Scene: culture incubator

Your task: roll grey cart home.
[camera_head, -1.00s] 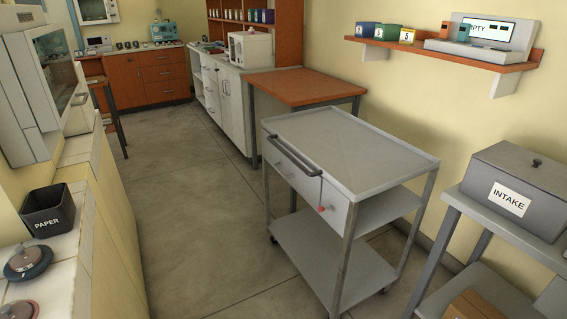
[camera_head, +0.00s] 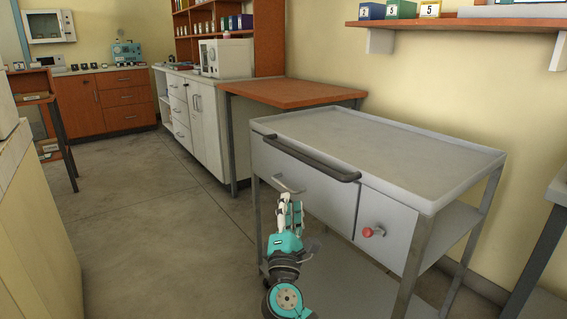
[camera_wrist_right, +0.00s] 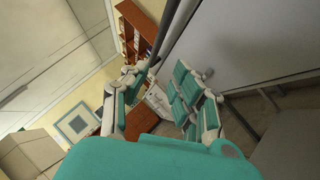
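The grey cart (camera_head: 390,143) stands in front of me, with a flat, empty top and a lower shelf. A dark push handle (camera_head: 305,157) runs along its near upper edge. Below it are a drawer front with a light pull (camera_head: 288,184) and a red knob (camera_head: 373,231). My right gripper (camera_head: 288,207) is in front of the drawer front, below the push handle, and not gripping it. In the right wrist view its fingers (camera_wrist_right: 157,88) are spread with nothing between them; a grey cart panel (camera_wrist_right: 260,40) fills the upper right. My left gripper is out of view.
An orange-topped table (camera_head: 290,93) stands just behind the cart, by white cabinets (camera_head: 205,125). A wall shelf (camera_head: 455,24) hangs above right. A grey stand (camera_head: 545,235) is close on the right. Open floor (camera_head: 140,225) lies left of the cart, up to a pale counter (camera_head: 35,240).

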